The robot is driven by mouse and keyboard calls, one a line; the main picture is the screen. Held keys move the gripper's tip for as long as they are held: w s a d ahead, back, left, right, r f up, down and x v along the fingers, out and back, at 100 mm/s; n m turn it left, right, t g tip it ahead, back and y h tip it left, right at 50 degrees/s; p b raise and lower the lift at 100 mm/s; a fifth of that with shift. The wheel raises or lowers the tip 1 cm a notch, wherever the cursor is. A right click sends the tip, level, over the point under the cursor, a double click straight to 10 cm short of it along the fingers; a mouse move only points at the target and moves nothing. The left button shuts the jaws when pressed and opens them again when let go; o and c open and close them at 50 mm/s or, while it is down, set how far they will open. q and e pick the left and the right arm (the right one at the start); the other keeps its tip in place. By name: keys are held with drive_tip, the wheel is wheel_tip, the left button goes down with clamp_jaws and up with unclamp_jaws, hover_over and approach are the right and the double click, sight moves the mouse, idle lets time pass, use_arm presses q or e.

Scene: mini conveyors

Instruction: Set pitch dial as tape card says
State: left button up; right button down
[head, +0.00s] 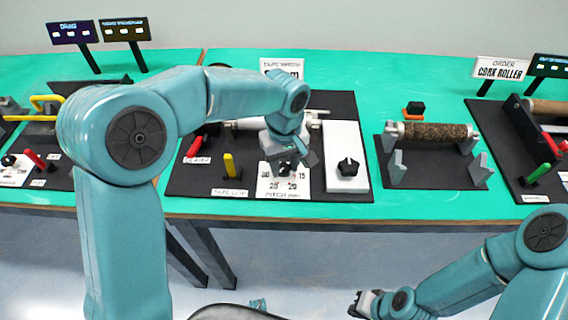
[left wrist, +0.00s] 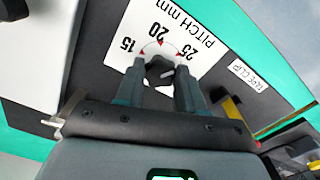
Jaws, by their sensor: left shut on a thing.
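The pitch dial (left wrist: 158,68) is a small dark knob on a white card (left wrist: 205,30) marked "PITCH mm", with 15, 20, 25 and red marks showing in the left wrist view. A pale line shows on the knob; I cannot tell which number it marks. My left gripper (left wrist: 160,76) is shut on the dial, one finger on each side. My right gripper (head: 365,303) is low, away from the table.
Beside the dial are a yellow lever (head: 229,165), a red lever (head: 194,147) and a white block with a black knob (head: 347,168). A cork roller (head: 436,131) rests on stands to the right.

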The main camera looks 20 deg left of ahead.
sight(284, 169)
use_arm(q)
drive_tip(key=shift+r, duration=0.1)
idle(0.4)
drive_tip(key=o, duration=1)
drive_tip(key=shift+s+d, duration=0.1)
drive_tip(key=shift+o, duration=0.2)
wheel_tip(284, 169, up, 16)
drive_tip(key=p, duration=0.2)
drive_tip(key=shift+r, duration=0.2)
drive_tip(key=shift+s, duration=0.1)
